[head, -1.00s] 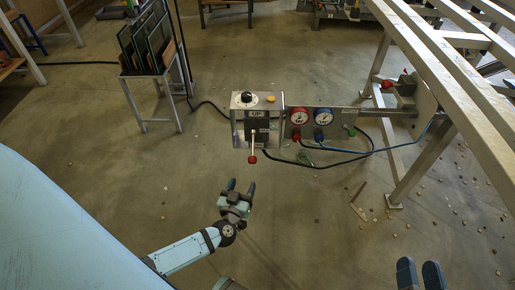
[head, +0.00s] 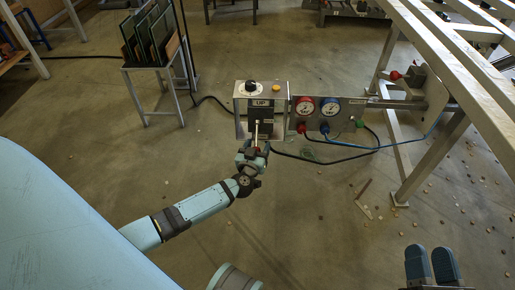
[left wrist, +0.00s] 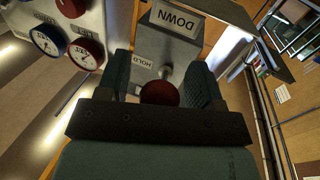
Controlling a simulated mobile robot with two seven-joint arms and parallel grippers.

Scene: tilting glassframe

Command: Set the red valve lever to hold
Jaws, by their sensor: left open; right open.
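The red valve lever is on the grey control box (head: 283,112), which carries an UP label in the head view. Its pale shaft (head: 257,129) points down toward me. Its round dark-red knob (left wrist: 160,94) sits between the fingers of my open left gripper (left wrist: 160,80) in the left wrist view, with no clear contact. A HOLD label (left wrist: 162,61) is beside the shaft and a DOWN label (left wrist: 175,20) farther up. I cannot tell exactly which mark the lever is at. In the head view my left gripper (head: 253,147) hides most of the knob. My right gripper (head: 432,262) is open and empty at the lower right.
A panel with a red gauge (head: 304,105) and a blue gauge (head: 330,106) adjoins the box, with hoses below. A pale metal frame (head: 455,75) stands at the right. A rack of glass panes (head: 150,40) stands at the upper left. The floor between is mostly clear.

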